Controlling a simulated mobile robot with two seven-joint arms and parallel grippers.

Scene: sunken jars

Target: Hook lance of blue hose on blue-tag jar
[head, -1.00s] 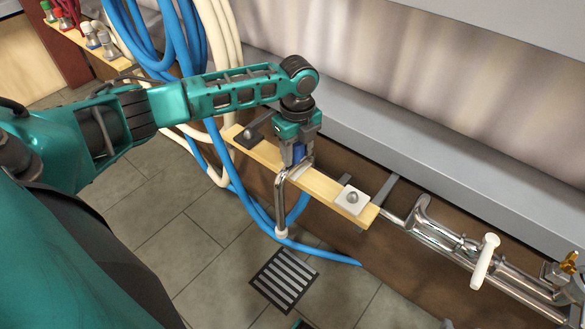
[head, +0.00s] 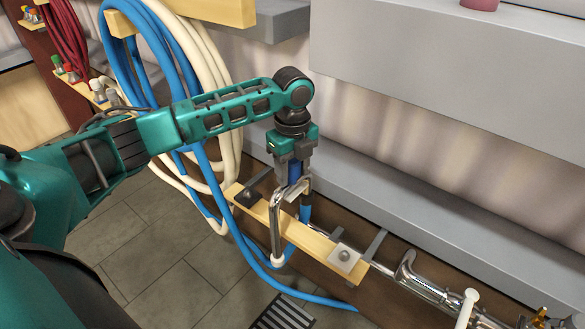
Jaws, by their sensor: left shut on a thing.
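My left gripper (head: 292,172) is shut on the blue grip (head: 295,171) of a lance, above a wooden rack board (head: 313,248). The lance (head: 275,222) is a bent chrome tube that hangs down in front of the board and ends in a white tip (head: 278,261). The blue hose (head: 305,213) shows just below the grip, behind the lance. More blue hose (head: 168,42) hangs in loops at the upper left and runs along under the board. I make out no jar with a blue tag. My right gripper is out of view.
The board carries a dark plate (head: 248,198) and a white plate (head: 345,256), each with a knob. Cream hose (head: 228,110) hangs beside the blue loops. Chrome pipework (head: 425,289) lies at the lower right. A grey ledge (head: 400,215) runs along the wall. A floor grate (head: 282,315) is below.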

